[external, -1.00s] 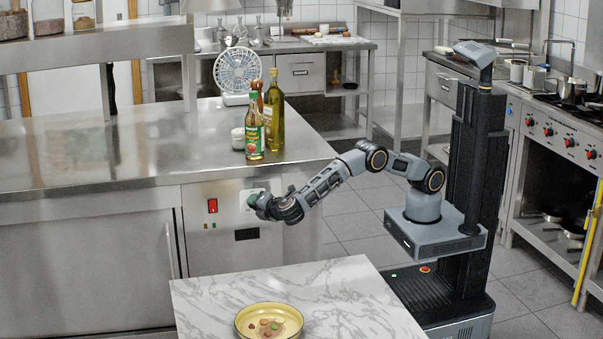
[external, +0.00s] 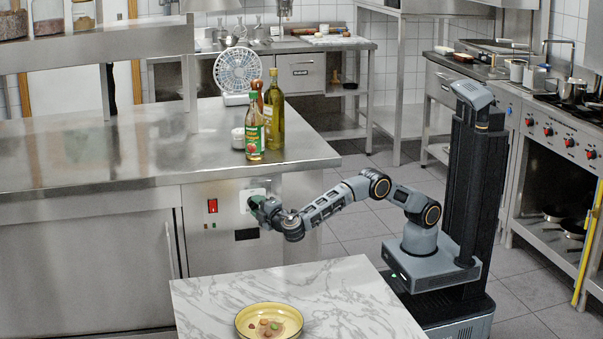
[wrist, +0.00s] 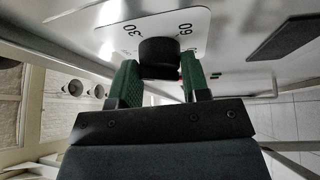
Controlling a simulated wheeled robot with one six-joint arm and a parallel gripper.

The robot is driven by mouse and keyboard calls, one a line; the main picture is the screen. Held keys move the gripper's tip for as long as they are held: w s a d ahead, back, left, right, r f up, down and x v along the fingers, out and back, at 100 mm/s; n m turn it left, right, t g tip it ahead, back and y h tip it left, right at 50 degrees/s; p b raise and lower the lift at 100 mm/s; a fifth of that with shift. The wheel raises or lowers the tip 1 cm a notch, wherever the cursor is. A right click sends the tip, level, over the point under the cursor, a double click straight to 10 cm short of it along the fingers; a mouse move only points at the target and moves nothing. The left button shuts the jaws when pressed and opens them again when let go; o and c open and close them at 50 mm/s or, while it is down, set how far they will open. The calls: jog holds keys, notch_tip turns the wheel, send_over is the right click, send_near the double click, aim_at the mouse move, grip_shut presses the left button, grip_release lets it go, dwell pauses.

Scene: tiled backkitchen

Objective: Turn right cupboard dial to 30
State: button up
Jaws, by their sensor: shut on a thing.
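The cupboard dial is a black knob (wrist: 158,52) on a white plate (wrist: 112,38) with the numbers 30 and 60 showing in the wrist view. In the external view the white dial plate (external: 246,194) is on the steel cupboard front, and the knob is hidden behind my gripper. My gripper (wrist: 160,72) has its two green fingers on either side of the knob and is shut on it. It also shows against the panel in the external view (external: 254,202). The knob's pointer mark cannot be made out.
A red switch (external: 212,206) is left of the dial and a black socket (external: 247,234) is below it. A marble table (external: 350,300) with a yellow bowl (external: 243,322) stands in front.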

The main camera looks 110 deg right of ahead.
jog(key=m+b, duration=0.1)
jog(key=f+m+h+b, duration=0.1)
jog(key=b, duration=0.1)
jog(key=shift+m, duration=0.4)
jog(key=shift+w+r+m+g+h+b, duration=0.15)
jog(key=shift+m+g+h+b, duration=0.35)
jog(key=shift+m+h+b, duration=0.95)
jog(key=shift+r+m+y, duration=0.1)
jog(key=shift+m+y, duration=0.15)
jog(key=shift+m, duration=0.4)
jog(key=o, duration=0.9)
jog(key=p+v, duration=0.4)
jog(key=v, duration=0.9)
jog(key=shift+a, duration=0.35)
